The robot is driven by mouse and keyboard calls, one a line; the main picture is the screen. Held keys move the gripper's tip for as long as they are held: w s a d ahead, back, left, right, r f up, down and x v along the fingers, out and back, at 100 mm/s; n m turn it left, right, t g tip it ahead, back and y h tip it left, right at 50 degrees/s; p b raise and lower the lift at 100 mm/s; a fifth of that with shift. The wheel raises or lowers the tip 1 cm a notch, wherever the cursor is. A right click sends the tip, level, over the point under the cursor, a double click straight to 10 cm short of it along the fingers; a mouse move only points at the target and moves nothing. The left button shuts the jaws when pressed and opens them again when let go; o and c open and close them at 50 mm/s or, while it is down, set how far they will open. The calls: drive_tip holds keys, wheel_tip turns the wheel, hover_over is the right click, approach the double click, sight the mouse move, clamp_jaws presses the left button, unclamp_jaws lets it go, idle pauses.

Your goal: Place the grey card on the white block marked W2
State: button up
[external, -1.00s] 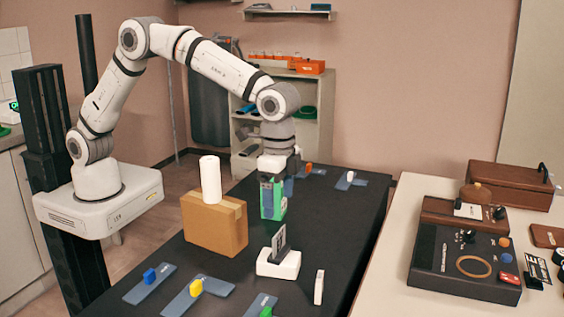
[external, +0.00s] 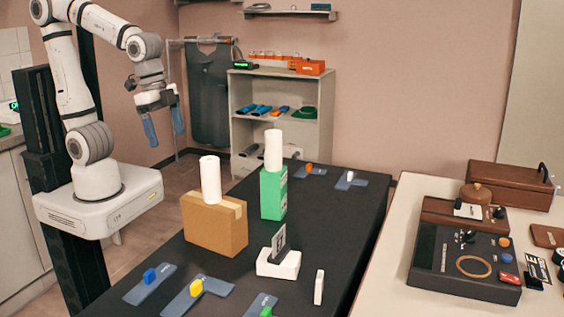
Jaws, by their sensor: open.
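A dark grey card (external: 279,241) with a pale printed face stands upright on a low white block (external: 277,265) on the black table. A thin white piece (external: 319,287) stands upright to its right. I cannot read a W2 mark on either. My gripper (external: 164,128) is open and empty, its two blue fingers spread and pointing down. It hangs in the air at the upper left, well away from the card and the white block.
A green box (external: 273,196) with a white cylinder (external: 273,149) on top stands behind the card. A cardboard box (external: 214,228) bearing another white cylinder (external: 210,179) is to its left. Blue-grey pads with coloured clips lie at the table's front (external: 198,298) and back (external: 350,182).

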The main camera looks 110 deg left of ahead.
drive_tip(key=s+f, duration=0.2)
drive_tip(key=s, duration=0.4)
drive_tip(key=shift+a+f+t, duration=0.15)
drive_tip(key=shift+t, duration=0.15)
